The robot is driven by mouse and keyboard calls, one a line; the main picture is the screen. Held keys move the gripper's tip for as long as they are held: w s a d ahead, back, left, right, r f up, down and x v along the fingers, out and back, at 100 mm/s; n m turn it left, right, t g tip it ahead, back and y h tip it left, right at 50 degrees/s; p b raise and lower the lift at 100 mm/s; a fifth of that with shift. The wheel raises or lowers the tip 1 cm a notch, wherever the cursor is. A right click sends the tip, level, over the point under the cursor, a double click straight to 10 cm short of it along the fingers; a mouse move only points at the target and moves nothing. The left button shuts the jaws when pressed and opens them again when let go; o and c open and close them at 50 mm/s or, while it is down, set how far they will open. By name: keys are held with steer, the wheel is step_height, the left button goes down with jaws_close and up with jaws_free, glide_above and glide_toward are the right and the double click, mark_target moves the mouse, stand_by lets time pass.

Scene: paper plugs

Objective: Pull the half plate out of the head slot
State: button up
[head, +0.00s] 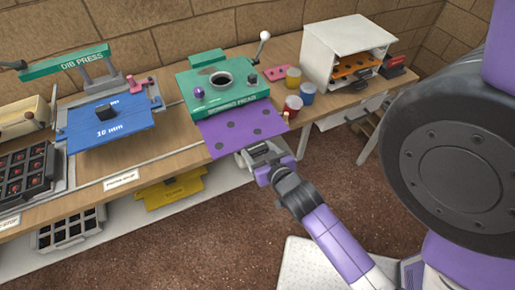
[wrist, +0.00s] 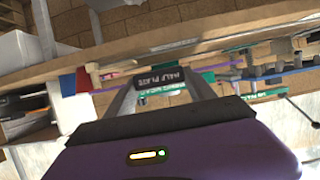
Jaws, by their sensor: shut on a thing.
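The half plate (head: 232,131) is a flat purple plate with several dark spots. It sticks out toward me from the front of the green press head (head: 224,88), with its far edge hidden under that head. My gripper (head: 258,152) is at the plate's front edge. In the wrist view its two fingers (wrist: 160,84) are shut on a black grip lettered "HALF PLATE" (wrist: 161,78). How far the plate reaches into the slot is hidden.
Left of it stands a blue plate (head: 105,127) under the green-armed press (head: 65,63). Right are small cups (head: 292,104) and a white open box (head: 345,50). A yellow plate (head: 171,188) lies on the shelf below.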

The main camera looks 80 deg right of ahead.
steer(key=shift+s+a, duration=0.4)
steer(key=shift+a, duration=0.05)
steer(key=shift+s+a, duration=0.2)
steer(key=shift+a, duration=0.05)
steer(key=shift+s+a, duration=0.45)
steer(key=shift+a, duration=0.05)
steer(key=shift+s+a, duration=0.2)
steer(key=shift+a, duration=0.1)
steer(key=shift+s+a, duration=0.45)
steer(key=shift+a, duration=0.1)
stand_by(0.4)
steer(key=shift+s+a, duration=1)
steer(key=shift+a, duration=0.1)
